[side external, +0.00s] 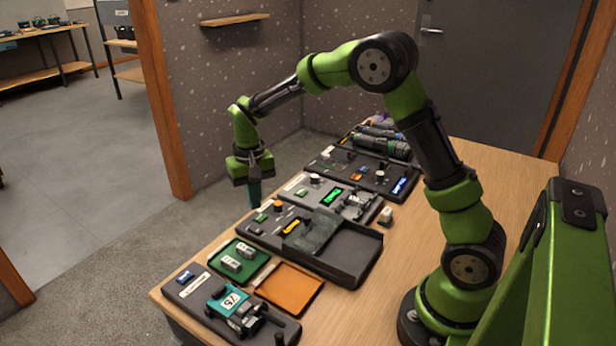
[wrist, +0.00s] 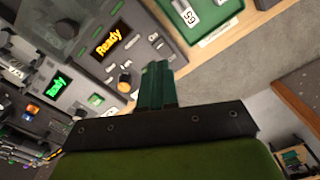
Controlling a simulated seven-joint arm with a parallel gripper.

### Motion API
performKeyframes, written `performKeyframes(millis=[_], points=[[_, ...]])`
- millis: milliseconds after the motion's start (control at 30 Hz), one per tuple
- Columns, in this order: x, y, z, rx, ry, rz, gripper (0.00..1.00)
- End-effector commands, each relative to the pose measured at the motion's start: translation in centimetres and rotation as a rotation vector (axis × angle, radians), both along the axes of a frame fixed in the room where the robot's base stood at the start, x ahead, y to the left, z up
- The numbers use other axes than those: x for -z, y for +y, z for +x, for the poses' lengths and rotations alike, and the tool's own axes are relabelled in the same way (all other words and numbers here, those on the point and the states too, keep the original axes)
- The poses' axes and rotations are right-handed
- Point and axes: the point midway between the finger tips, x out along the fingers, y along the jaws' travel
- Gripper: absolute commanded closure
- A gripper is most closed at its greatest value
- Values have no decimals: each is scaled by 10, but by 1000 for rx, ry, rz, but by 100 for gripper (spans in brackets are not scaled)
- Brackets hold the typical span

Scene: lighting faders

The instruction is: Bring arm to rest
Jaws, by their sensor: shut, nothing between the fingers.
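My gripper (side external: 255,193) is shut and empty, with its teal fingers pointing down. In the side view it hangs near the far-left edge of the wooden table, beside the panel with the orange display. In the wrist view its closed fingers (wrist: 157,84) sit just beside that panel (wrist: 143,48), whose display reads "Ready". An orange knob (wrist: 124,78) on this panel is close to the left of the fingers. I cannot tell the exact height of the fingertips above the table edge. My arm is bent in an arch over the panels.
A black tray (side external: 352,252), a green tray (side external: 262,268) and an orange tray (side external: 300,277) lie on the table (side external: 463,152). A panel with a green display (side external: 331,196) and a darker panel (side external: 340,172) stand farther back. The table's right side is mostly clear.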

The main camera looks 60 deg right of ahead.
Motion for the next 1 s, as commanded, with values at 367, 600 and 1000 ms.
performKeyframes(millis=[367,600,1000], points=[[7,1,-5,-22,7,6,100],[-31,17,-54,-70,-81,61,100],[-110,42,-166,-139,-394,119,100]])
